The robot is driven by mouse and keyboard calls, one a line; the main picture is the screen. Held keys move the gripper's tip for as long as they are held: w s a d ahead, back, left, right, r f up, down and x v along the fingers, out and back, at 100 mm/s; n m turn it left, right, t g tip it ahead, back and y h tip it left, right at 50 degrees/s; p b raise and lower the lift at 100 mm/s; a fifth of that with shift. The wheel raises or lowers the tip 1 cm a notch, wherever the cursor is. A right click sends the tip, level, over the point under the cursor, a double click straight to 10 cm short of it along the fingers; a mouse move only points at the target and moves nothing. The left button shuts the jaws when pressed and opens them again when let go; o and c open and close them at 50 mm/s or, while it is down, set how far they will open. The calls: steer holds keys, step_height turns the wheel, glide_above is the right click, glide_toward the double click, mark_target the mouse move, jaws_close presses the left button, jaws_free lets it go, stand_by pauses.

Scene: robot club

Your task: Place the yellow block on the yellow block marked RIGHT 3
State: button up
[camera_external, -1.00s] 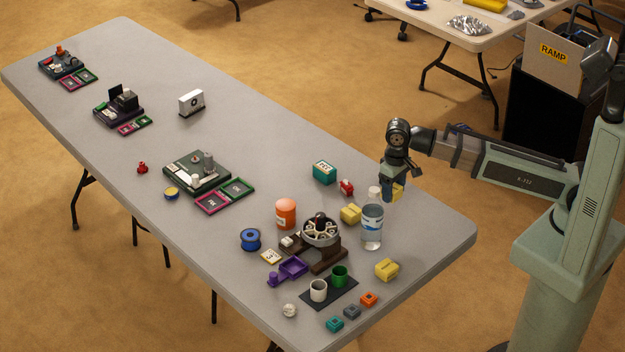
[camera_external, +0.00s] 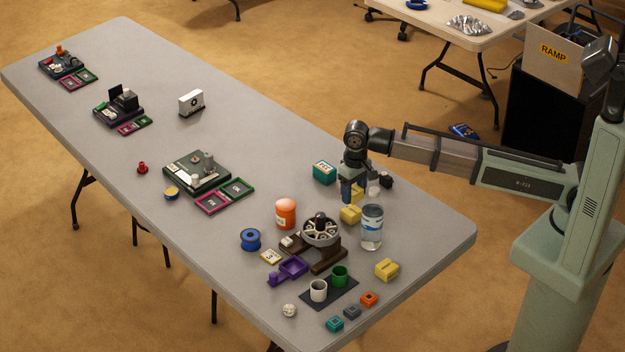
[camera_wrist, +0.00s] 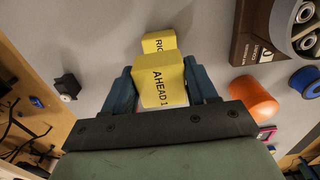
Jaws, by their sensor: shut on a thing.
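My gripper (camera_external: 352,200) is shut on a yellow block (camera_wrist: 162,84) whose face reads "AHEAD 1" in the wrist view. The held block shows partly between the fingers in the external view (camera_external: 357,194). A second yellow block (camera_external: 350,214) stands on the table just below and in front of the gripper. In the wrist view that block (camera_wrist: 157,41) shows behind the held one, with only "RIG" readable and the rest of its label hidden. The held block appears to be above it and apart from it. A third yellow block (camera_external: 387,270) lies nearer the table's front edge.
A clear bottle (camera_external: 372,228) stands close to the right of the lower yellow block. An orange jar (camera_external: 286,214) and a round metal holder on a brown stand (camera_external: 320,233) are to the left. A teal box (camera_external: 324,172) and a small black object (camera_external: 386,181) are behind.

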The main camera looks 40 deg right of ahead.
mark_target(353, 201)
steer(key=shift+f, duration=2.05)
steer(key=shift+f, duration=0.15)
steer(key=o, duration=1.1)
step_height(353, 201, up, 12)
steer(key=shift+r, duration=0.2)
